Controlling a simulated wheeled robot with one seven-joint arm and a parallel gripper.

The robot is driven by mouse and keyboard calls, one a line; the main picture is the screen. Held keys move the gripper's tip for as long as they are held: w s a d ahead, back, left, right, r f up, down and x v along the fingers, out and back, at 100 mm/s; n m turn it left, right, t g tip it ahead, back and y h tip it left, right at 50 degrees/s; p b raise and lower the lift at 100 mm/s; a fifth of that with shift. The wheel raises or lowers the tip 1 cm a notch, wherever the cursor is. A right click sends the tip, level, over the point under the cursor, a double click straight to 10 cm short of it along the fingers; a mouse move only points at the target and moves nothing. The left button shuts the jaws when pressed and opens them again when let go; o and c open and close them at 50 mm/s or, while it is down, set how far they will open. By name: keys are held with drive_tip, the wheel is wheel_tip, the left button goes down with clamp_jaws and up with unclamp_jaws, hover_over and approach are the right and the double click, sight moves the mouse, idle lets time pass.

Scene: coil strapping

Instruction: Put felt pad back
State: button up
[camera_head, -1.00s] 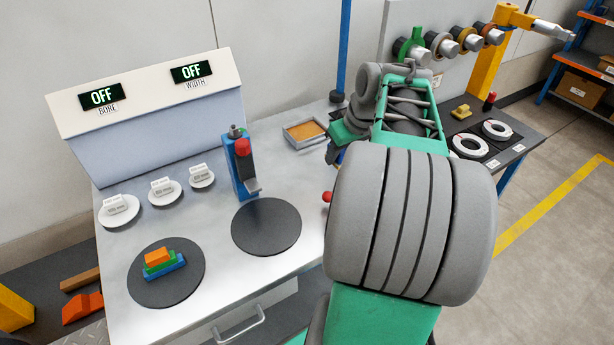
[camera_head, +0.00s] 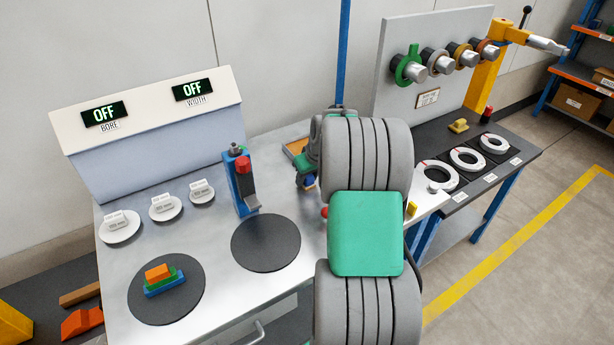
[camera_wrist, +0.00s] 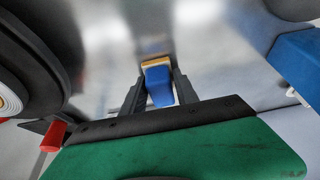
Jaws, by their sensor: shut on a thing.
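My gripper (camera_wrist: 154,88) is shut on the felt pad (camera_wrist: 158,84), a blue block with a tan edge at its far end. In the wrist view the pad sits between the two dark fingers, above a blurred pale surface. In the head view my arm covers most of the gripper; a small blue and tan part of the pad (camera_head: 309,184) shows beside it. A shallow tray with a tan inside (camera_head: 294,147) lies just behind the gripper, partly hidden by my arm. I cannot tell whether the pad touches anything.
A blue post with a red knob (camera_head: 243,168) stands left of the gripper. Two black discs (camera_head: 266,243) lie on the bench, one with stacked coloured blocks (camera_head: 161,280). Several weights stand by the display box (camera_head: 150,120). White rings (camera_head: 467,159) lie on the right bench.

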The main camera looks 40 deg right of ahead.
drive_tip(key=shift+f, duration=0.1)
drive_tip(key=o, duration=1.2)
drive_tip(key=shift+s+r, duration=0.1)
drive_tip(key=shift+r, duration=0.55)
drive_tip(key=v, duration=1.1)
drive_tip(key=s+a+g, duration=0.1)
drive_tip(key=s+a, duration=0.3)
drive_tip(key=a, duration=0.6)
drive_tip(key=s+a, duration=0.4)
drive_tip(key=a, duration=0.7)
drive_tip(key=shift+n+g, duration=0.4)
drive_tip(key=shift+g, duration=0.1)
drive_tip(key=s+a+f, duration=0.1)
drive_tip(key=s+a, duration=0.1)
drive_tip(key=s, duration=0.1)
drive_tip(key=s+a+f, duration=0.1)
drive_tip(key=s+a, duration=0.1)
drive_tip(key=s, duration=0.1)
drive_tip(key=s+a+f, duration=0.2)
drive_tip(key=s, duration=0.2)
drive_tip(key=shift+a, duration=0.25)
